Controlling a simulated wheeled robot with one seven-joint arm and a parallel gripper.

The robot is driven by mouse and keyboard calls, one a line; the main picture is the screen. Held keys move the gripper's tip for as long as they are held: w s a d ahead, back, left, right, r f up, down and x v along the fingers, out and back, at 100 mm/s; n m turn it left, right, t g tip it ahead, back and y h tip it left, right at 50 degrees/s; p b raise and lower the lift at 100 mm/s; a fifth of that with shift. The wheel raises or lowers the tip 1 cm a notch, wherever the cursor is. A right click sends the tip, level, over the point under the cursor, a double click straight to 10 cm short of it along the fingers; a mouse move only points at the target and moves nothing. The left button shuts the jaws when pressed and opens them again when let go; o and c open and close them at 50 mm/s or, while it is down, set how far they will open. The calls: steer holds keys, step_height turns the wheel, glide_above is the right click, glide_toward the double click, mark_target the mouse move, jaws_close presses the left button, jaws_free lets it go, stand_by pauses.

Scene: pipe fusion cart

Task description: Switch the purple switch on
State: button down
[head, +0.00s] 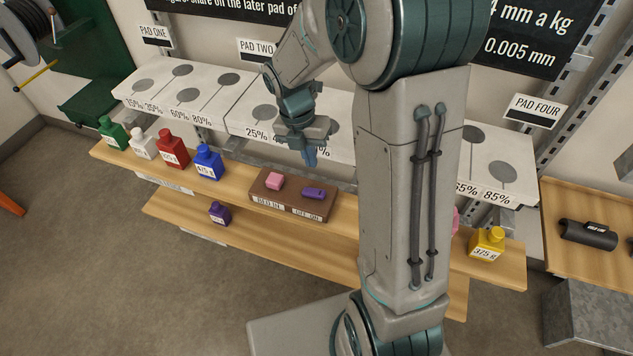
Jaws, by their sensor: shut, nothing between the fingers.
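The purple switch (314,193) is a small rocker on the right half of a brown box (287,205). A label under it reads "OFF ON". Which side is pressed down is too small to tell. A pink button (274,181) sits on the left half of the same box, above another label. My gripper (310,158) points down with its fingers shut and empty. In the picture it is just above the switch, apart from it.
The box stands on a wooden shelf (233,187) with green, white, red and blue bottles to the left and a yellow bottle (487,244) to the right. A purple bottle (219,213) is on the lower shelf. White pads (232,108) stand behind.

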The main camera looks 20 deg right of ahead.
mark_target(319, 192)
steer(key=f, duration=0.3)
steer(key=d+f, duration=0.1)
steer(key=f, duration=0.2)
steer(key=s+f, duration=0.1)
steer(key=f, duration=0.2)
steer(key=shift+d+f, duration=0.1)
steer(key=shift+d, duration=0.1)
steer(key=shift+s+f, duration=0.1)
